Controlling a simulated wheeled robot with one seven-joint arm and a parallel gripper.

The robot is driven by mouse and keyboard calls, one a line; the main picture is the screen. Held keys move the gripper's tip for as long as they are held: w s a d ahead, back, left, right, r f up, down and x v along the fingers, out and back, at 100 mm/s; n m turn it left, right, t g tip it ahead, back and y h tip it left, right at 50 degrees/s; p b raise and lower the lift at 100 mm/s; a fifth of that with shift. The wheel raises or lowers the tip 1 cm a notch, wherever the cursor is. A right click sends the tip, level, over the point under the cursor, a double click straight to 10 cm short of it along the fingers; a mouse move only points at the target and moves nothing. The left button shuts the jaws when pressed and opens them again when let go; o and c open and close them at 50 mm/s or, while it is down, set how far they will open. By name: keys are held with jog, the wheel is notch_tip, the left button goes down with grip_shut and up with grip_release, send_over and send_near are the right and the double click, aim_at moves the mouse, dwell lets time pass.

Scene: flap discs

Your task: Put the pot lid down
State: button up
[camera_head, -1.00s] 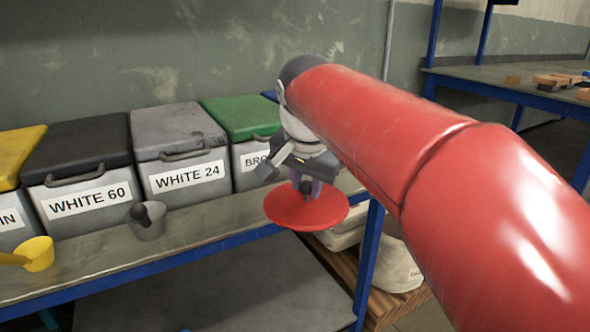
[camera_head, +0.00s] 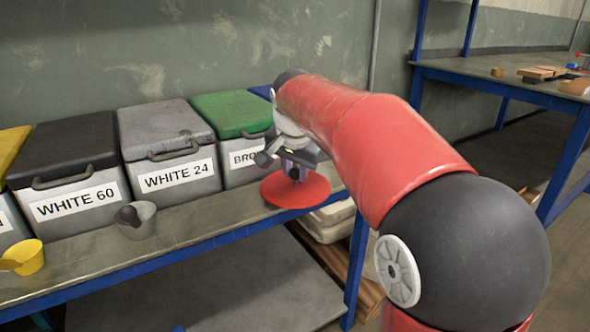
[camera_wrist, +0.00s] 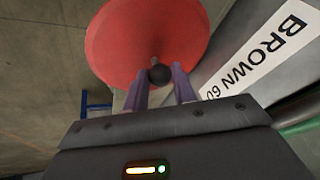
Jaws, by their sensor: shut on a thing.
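The pot lid (camera_head: 284,196) is a red disc with a dark round knob. It is at the right end of the bench, in front of the bin labelled BRO, and seems to overhang the front edge. I cannot tell whether it touches the bench top. My gripper (camera_head: 296,172) is above the lid, shut on its knob. In the wrist view, the purple fingers of my gripper (camera_wrist: 160,82) are on both sides of the dark knob, and the red lid (camera_wrist: 130,38) spreads beyond them. The lid looks roughly level in the head view.
The bench (camera_head: 196,222) has blue edges. Lidded bins stand along its back, including WHITE 60 (camera_head: 75,165), WHITE 24 (camera_head: 175,145) and a green-lidded one (camera_head: 232,115). A grey scoop (camera_head: 140,218) and a yellow scoop (camera_head: 27,257) are left of the lid. Pale sacks (camera_head: 326,226) lie below.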

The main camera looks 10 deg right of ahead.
jog(key=shift+f, duration=0.15)
jog(key=o, duration=1)
jog(key=p+v, duration=0.1)
jog(key=v, duration=1.1)
jog(key=s+f+n, duration=0.2)
jog(key=s+f, duration=0.4)
jog(key=s, duration=0.2)
jog(key=s+d+f+n, duration=0.1)
jog(key=s+f+n, duration=0.2)
jog(key=s+f, duration=0.4)
jog(key=s+f+n+y, duration=0.1)
jog(key=s+f+n, duration=0.2)
jog(key=s+f, duration=0.3)
jog(key=shift+s+d+f+t, duration=0.1)
jog(key=shift+s+d+t, duration=0.1)
jog(key=shift+s, duration=0.45)
jog(key=shift+s+d+f+t, duration=0.15)
jog(key=shift+s+d+t, duration=0.05)
jog(key=shift+s, duration=0.45)
